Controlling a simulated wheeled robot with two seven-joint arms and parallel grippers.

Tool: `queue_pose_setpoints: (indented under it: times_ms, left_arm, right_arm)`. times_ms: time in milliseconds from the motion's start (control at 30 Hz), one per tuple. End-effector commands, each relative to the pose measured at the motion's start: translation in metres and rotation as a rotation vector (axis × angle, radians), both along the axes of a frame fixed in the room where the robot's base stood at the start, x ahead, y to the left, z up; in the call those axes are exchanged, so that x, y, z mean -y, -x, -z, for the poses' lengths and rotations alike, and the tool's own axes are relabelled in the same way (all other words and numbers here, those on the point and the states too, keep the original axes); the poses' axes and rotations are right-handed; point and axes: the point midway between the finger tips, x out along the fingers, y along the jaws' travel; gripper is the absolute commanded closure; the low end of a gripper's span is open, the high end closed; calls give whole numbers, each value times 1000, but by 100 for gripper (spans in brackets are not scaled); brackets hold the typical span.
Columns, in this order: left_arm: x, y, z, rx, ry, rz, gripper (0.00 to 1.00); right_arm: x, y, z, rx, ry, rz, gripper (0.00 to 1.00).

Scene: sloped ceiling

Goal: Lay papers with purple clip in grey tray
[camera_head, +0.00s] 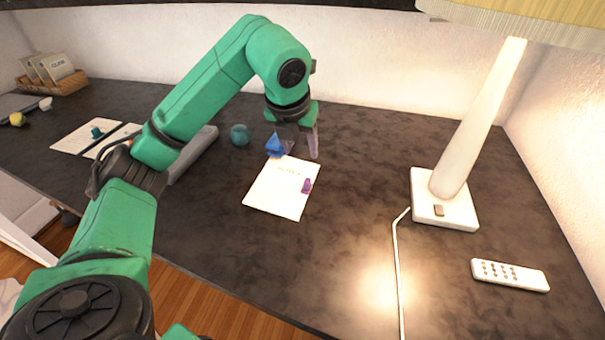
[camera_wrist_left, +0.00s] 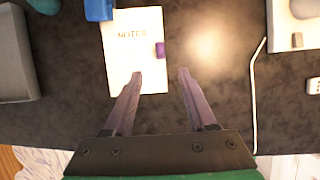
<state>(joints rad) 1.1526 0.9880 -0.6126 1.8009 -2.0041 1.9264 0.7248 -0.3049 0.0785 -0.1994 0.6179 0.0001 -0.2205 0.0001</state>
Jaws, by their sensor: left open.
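The white papers with the purple clip (camera_head: 275,193) lie flat on the dark desk, with the clip on their right edge. They also show in the left wrist view (camera_wrist_left: 124,62), headed "NOTES". My left gripper (camera_head: 297,148) is open and empty, above the desk by the far end of the papers. In the left wrist view its fingertips (camera_wrist_left: 159,76) point towards the papers' lower right side. The grey tray (camera_head: 201,146) is left of the papers, partly hidden by my left arm. Its edge shows in the left wrist view (camera_wrist_left: 12,62). My right gripper is out of view.
A blue pointed object (camera_head: 275,147) stands at the papers' far edge, close to my left gripper. Other papers (camera_head: 80,137) lie left. A lamp (camera_head: 440,207), its cord and a remote (camera_head: 510,275) are right. Desk front is clear.

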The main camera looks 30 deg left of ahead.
Motion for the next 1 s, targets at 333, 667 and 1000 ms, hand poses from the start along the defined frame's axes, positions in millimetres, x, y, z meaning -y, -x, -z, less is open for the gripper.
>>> queue_pose_setpoints:
  times_ms: [333, 667, 1000]
  left_arm:
    - [-3, -14, 47, -4, 1, 0, 43]
    - [-9, -43, 121, -4, 2, 0, 43]
    - [-12, -54, 146, 1, 1, 0, 43]
  right_arm:
    - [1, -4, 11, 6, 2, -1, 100]
    - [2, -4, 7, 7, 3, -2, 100]
    - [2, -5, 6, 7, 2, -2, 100]
